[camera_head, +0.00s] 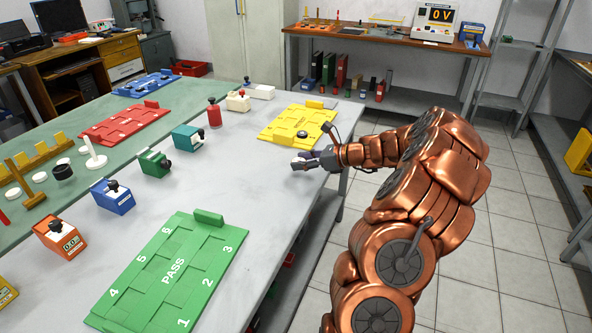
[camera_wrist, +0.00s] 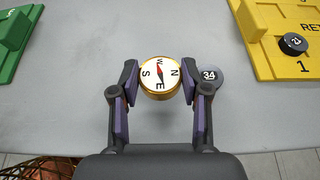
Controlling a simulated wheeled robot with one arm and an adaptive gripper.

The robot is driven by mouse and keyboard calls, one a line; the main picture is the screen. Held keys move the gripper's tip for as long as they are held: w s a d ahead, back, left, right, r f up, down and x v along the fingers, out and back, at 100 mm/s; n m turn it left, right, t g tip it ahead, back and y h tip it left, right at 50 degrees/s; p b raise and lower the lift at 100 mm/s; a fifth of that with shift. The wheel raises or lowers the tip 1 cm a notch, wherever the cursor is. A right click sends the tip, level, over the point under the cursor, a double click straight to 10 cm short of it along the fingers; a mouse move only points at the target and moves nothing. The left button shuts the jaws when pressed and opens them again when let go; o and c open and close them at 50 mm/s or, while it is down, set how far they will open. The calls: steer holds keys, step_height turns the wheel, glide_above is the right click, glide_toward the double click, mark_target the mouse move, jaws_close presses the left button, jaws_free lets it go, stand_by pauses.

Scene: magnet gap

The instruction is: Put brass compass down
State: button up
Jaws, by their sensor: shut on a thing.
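The brass compass (camera_wrist: 160,76) has a gold rim and a white dial marked N, W, S and E. It faces up in the wrist view. My gripper (camera_wrist: 160,80) is shut on it, one purple-padded finger on each side. In the head view my gripper (camera_head: 312,160) is low at the right edge of the grey table, just in front of the yellow board. I cannot tell whether the compass touches the table. A grey disc marked 34 (camera_wrist: 211,75) lies beside the right finger, partly hidden by it.
The yellow board (camera_head: 290,127) lies behind my gripper; a dark disc marked 23 (camera_wrist: 293,44) sits at its place 1. A green PASS board (camera_head: 150,290) lies nearer. Small blue (camera_head: 112,197), green (camera_head: 153,163) and teal (camera_head: 188,137) boxes stand left. The table between is clear.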

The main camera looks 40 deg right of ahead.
mark_target(296, 175)
steer(key=shift+w+a+f, duration=0.1)
steer(key=shift+w+a, duration=0.2)
steer(key=shift+w, duration=0.2)
steer(key=shift+w+a+f, duration=0.1)
steer(key=shift+w+a, duration=0.15)
steer(key=shift+w, duration=0.2)
steer(key=shift+f, duration=1.7)
steer(key=o, duration=0.9)
steer(key=shift+c, duration=0.2)
